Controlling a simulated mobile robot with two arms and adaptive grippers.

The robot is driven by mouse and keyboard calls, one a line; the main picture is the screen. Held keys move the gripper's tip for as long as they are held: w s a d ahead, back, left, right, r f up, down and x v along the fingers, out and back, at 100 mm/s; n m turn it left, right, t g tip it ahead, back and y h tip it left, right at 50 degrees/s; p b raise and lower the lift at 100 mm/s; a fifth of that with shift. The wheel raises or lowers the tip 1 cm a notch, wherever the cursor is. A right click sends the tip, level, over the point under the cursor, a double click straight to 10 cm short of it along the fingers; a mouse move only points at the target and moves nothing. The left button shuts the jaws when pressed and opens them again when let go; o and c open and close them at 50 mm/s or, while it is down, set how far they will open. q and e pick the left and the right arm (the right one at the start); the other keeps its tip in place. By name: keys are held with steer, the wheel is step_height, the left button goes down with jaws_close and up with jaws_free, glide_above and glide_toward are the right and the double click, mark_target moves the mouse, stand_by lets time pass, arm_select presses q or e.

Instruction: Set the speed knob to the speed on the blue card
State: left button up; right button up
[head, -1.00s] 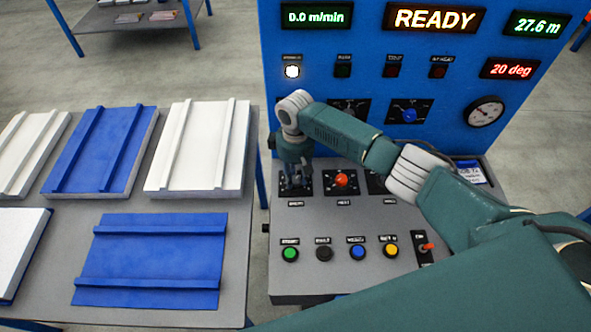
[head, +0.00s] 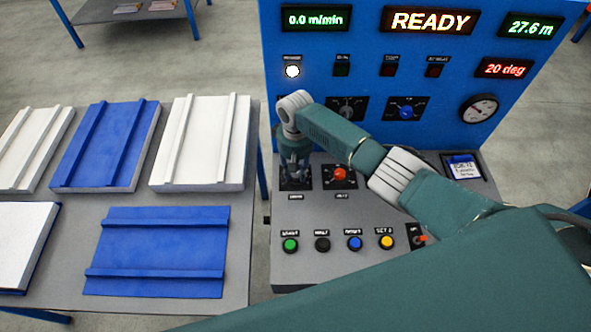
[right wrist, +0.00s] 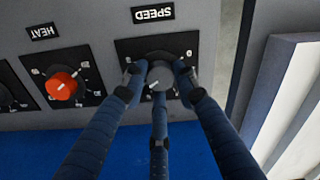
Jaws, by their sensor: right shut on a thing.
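The speed knob (right wrist: 160,74) is a grey dial on a black plate under the SPEED label, seen in the right wrist view. My right gripper (right wrist: 157,80) has its dark blue fingers around this knob and is shut on it. In the head view my right gripper (head: 295,168) reaches down over the leftmost knob plate and hides most of the knob. The blue card (head: 463,168) lies at the right end of the desk; its writing is too small to read. My left gripper is not in view.
The red HEAT knob (right wrist: 63,85) is beside the speed knob. The green button (head: 290,244) and several others sit in front. The speed display (head: 316,17) reads 0.0 m/min, and another display (head: 431,20) reads READY. A table (head: 240,215) with blue and white panels stands left.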

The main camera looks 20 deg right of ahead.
mark_target(295, 174)
steer(key=o, duration=1.1)
steer(key=shift+o, duration=0.2)
steer(key=shift+r, duration=0.1)
step_height(295, 174, up, 12)
